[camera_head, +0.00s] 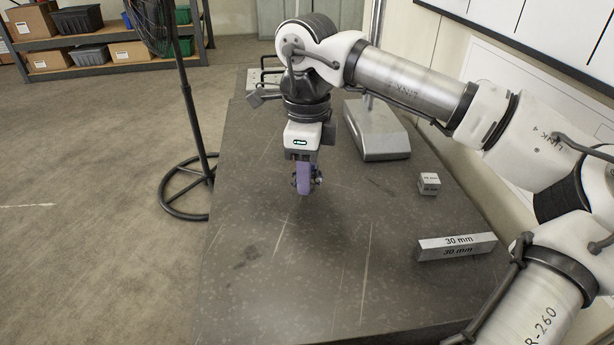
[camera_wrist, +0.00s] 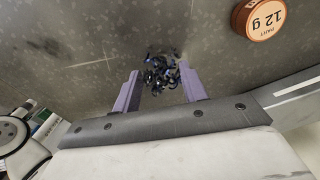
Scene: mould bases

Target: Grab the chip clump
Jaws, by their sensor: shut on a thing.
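The chip clump (camera_wrist: 160,72) is a tangle of dark, bluish curled shavings between the two purple fingers in the wrist view. My gripper (camera_wrist: 160,88) is shut on it, with a finger on either side. In the head view my gripper (camera_head: 304,186) points down over the dark stone table (camera_head: 270,240). Little of the clump shows there, as the fingers cover most of it. I cannot tell for sure whether the clump touches the table.
A grey stand (camera_head: 380,135), a small block (camera_head: 429,183) and a long "30 mm" block (camera_head: 456,246) are on the table's right side. A fan (camera_head: 190,90) stands left of the table. The table's front left is clear.

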